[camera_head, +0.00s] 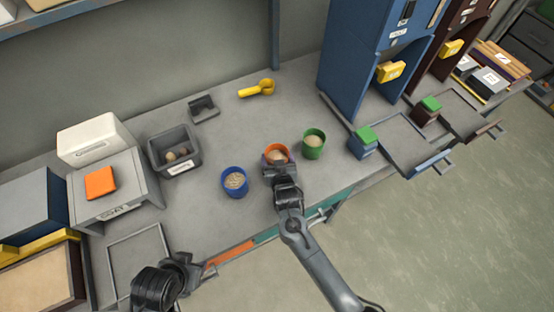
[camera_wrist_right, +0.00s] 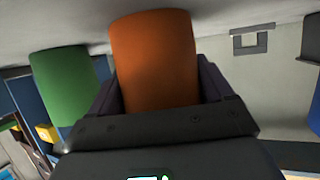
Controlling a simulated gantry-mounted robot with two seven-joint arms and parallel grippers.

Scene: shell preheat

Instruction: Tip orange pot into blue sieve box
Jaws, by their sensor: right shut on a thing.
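The orange pot (camera_head: 277,151) holds a pale grainy fill and stands upright at the front of the bench. My right gripper (camera_head: 280,168) is shut on its near side. In the wrist view the orange pot (camera_wrist_right: 155,60) sits between the two fingers. I cannot tell whether it touches the bench. A tall blue cabinet (camera_head: 352,55) with a yellow block stands at the back right. A small blue box (camera_head: 361,147) with a green top stands before it. I cannot tell which is the sieve box. My left gripper (camera_head: 190,265) is low at left, its jaws unclear.
A blue pot (camera_head: 235,188) is left of the orange pot, and a green pot (camera_head: 313,150) is close on its right. A grey bin (camera_head: 178,160) holds brown lumps. A yellow scoop (camera_head: 258,89) lies behind. Trays (camera_head: 408,125) stand before the cabinets.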

